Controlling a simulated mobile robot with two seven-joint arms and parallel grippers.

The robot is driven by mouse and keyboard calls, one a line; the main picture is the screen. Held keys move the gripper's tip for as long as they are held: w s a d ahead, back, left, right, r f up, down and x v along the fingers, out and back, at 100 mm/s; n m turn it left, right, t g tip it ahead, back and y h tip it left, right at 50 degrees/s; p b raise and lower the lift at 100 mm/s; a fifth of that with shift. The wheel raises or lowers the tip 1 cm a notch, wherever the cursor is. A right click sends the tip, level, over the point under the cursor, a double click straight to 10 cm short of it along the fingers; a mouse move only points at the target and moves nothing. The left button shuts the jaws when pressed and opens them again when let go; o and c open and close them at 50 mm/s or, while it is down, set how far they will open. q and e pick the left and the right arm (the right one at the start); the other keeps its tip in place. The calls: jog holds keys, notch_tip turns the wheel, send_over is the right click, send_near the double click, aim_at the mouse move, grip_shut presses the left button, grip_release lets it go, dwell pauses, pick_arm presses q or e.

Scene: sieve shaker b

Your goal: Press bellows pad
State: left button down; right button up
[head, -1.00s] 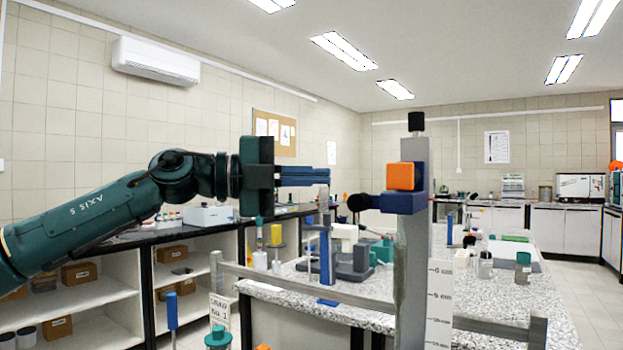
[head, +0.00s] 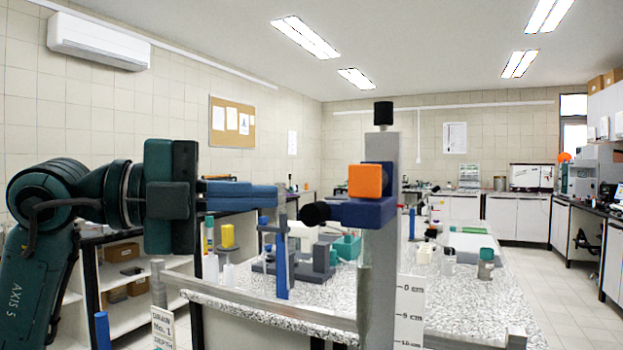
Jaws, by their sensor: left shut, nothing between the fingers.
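My left gripper (head: 245,194) shows in the head view at left centre, with its blue fingers shut, empty and pointing right. The fingertips are just left of a black knob (head: 314,213) on a dark blue clamp (head: 365,212). In the picture a small gap separates tips and knob; I cannot tell the depth between them. The clamp sits on an upright grey post (head: 378,280) and bears an orange block (head: 365,181). I cannot make out which thing is the bellows pad. My right gripper is not in view.
A speckled bench top (head: 460,285) carries a blue upright post (head: 282,255), grey blocks, a teal bin (head: 347,246) and a teal-capped jar (head: 486,262). A grey rail (head: 265,307) runs along its near edge. A white scale (head: 409,305) stands by the post. Floor at right is clear.

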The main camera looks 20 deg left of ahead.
aim_at(372, 185)
pick_arm(q)
jog(key=shift+a+r+n+t, duration=0.35)
jog(key=shift+a+n+t, duration=0.05)
jog(key=shift+a+t, duration=0.1)
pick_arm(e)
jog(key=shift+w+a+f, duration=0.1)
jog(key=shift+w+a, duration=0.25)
pick_arm(q)
jog(key=shift+d, duration=0.1)
